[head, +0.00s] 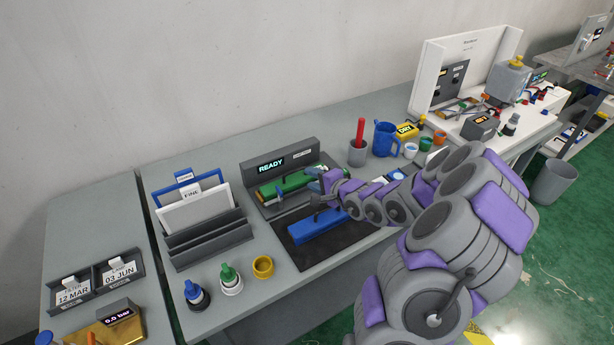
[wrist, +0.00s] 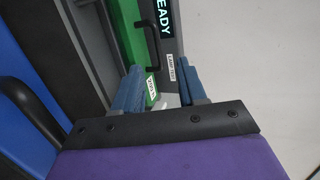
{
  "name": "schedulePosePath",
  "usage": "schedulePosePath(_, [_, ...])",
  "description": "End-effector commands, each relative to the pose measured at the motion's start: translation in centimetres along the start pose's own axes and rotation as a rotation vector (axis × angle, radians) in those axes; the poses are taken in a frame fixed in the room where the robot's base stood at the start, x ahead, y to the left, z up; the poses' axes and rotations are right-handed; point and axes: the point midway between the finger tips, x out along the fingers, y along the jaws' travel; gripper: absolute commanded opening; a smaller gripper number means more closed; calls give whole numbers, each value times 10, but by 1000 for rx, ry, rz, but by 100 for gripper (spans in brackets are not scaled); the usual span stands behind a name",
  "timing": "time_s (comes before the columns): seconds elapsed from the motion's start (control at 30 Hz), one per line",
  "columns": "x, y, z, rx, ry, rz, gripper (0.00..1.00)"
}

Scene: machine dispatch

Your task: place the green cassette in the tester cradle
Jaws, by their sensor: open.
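The green cassette (head: 288,185) lies lengthwise in the grey tester cradle (head: 262,202), below a panel reading READY. In the wrist view the green cassette (wrist: 128,38) shows a black handle and a white end label, with the cradle's grey wall (wrist: 88,45) beside it. My gripper (head: 315,184) is at the cassette's right end. In the wrist view my gripper (wrist: 160,90) has its two blue fingers apart, with the labelled end of the cassette near the gap between them. Whether a finger touches it I cannot tell.
A blue cassette (head: 318,226) with a black handle lies on a dark mat (head: 350,236) in front of the cradle. A file rack (head: 208,238) stands left. A cup with a red tool (head: 357,153) and a blue jug (head: 385,139) stand right. Small bottles (head: 230,280) stand at the front.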

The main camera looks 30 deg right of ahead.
Motion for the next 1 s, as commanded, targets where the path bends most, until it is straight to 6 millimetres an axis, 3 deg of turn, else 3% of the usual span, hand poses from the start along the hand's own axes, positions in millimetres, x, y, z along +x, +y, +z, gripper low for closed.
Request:
schedulePosePath(0.27, [-5, -3, 4, -6, -10, -4, 41])
schedulePosePath(0.37, [-3, -22, 28, -43, -68, -25, 41])
schedulePosePath(0.47, [-4, -56, 82, -126, -200, -61, 41])
schedulePosePath(0.57, [-18, -90, 161, -231, -393, -88, 41])
schedulePosePath(0.6, [-27, -97, 193, -273, -473, -84, 41])
schedulePosePath(0.67, [-45, -104, 238, -337, -591, -70, 41])
schedulePosePath(0.7, [-58, -105, 265, -380, -669, -52, 41])
schedulePosePath(0.8, [-99, -96, 323, -487, -846, 24, 41])
schedulePosePath(0.9, [-145, -75, 363, -599, -1000, 140, 41])
schedulePosePath(1.0, [-192, -47, 384, -714, -1111, 294, 41])
